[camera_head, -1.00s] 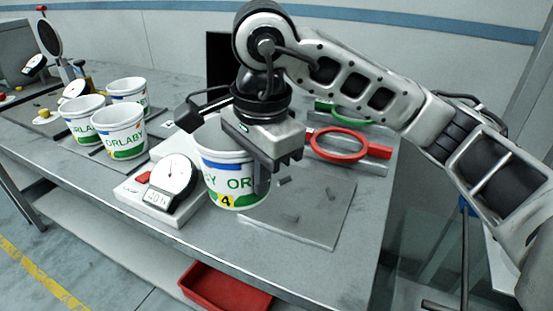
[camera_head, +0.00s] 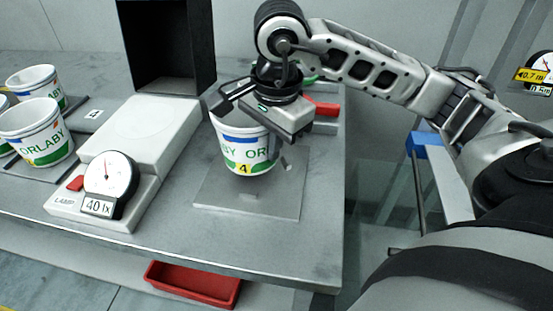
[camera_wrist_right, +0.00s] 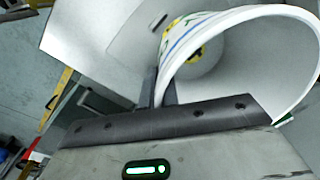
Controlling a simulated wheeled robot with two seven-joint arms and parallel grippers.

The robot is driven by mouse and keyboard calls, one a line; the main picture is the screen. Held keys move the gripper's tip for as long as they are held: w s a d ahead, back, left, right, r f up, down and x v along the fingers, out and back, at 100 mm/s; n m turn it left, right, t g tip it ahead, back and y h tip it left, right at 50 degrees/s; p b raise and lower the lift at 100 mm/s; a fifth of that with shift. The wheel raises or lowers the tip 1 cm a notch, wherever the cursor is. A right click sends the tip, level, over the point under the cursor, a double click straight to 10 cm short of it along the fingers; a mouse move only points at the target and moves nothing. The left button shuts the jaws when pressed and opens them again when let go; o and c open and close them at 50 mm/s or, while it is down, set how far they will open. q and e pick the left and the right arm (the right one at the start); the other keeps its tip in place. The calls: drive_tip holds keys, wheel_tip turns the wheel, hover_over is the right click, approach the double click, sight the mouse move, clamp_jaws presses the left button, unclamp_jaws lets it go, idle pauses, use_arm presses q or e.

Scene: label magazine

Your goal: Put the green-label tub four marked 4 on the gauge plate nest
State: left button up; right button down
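The green-label tub marked 4 (camera_head: 245,150) is a white tub with ORLABY lettering and a yellow 4 patch low on its side. My right gripper (camera_head: 279,132) is shut on its rim and holds it upright. The tub is over a flat grey metal plate (camera_head: 285,203) with small raised pieces; whether its base touches the plate I cannot tell. My left gripper is not in view.
A white lamp unit (camera_head: 150,130) with a dial reading 40 lx stands left of the plate, its top bare. Other ORLABY tubs (camera_head: 38,140) stand at far left. A red bin (camera_head: 195,283) is below the table edge.

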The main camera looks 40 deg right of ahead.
drive_tip(key=f, duration=0.1)
drive_tip(key=d+f, duration=0.1)
drive_tip(key=f, duration=0.1)
drive_tip(key=shift+s+f+p, duration=0.15)
drive_tip(key=shift+f+p, duration=0.1)
drive_tip(key=shift+p, duration=0.15)
drive_tip(key=shift+f, duration=0.55)
drive_tip(key=c, duration=1.7)
unclamp_jaws()
drive_tip(key=shift+r, duration=0.1)
drive_tip(key=shift+r, duration=0.25)
drive_tip(key=r, duration=0.7)
drive_tip(key=s+r, duration=0.1)
drive_tip(key=r, duration=0.3)
drive_tip(key=shift+r, duration=0.35)
